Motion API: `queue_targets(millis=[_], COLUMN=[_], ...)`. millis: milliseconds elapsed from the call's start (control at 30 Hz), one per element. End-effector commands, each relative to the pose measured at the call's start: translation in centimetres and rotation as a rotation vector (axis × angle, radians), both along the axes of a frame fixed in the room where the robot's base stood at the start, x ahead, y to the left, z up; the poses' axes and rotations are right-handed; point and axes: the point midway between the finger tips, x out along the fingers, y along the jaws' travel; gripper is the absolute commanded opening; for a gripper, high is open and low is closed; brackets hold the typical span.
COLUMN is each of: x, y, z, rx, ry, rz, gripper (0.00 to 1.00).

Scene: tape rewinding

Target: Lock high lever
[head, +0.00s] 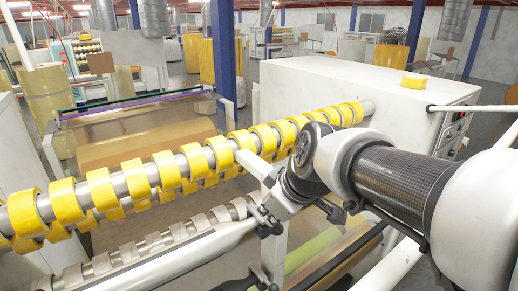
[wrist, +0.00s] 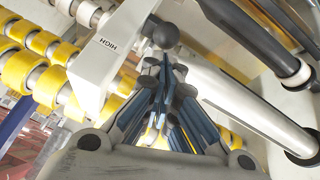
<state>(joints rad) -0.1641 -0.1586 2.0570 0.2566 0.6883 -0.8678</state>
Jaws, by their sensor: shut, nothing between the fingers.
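The high lever is a white flat arm (wrist: 112,52) marked "HIGH" in the wrist view, with a dark round knob (wrist: 165,32) beside its edge. In the head view the white lever (head: 254,164) shows left of my wrist, in front of the roll-covered shaft. My gripper (wrist: 166,64) is shut and empty, its blue-grey fingertips close below the knob. I cannot tell whether they touch it. In the head view my gripper (head: 266,218) is small and dark, partly hidden by my wrist.
A shaft with yellow tape rolls (head: 165,170) crosses behind the lever. A lower shaft carries pale cores (head: 152,245). A white bar (head: 165,262) runs in front at lower left.

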Motion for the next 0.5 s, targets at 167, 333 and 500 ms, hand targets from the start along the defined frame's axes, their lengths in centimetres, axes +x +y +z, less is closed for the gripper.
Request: queue_targets(millis=[167,333,500], x=[-0.25,-0.31,-0.31], y=[-0.17,-0.21,-0.21], z=[-0.5,-0.55,-0.53], rx=[0.001,0.001,0.0], ry=[0.0,0.0,0.0], rz=[-0.001,-0.001,0.0], gripper=[0.0,0.0,0.0])
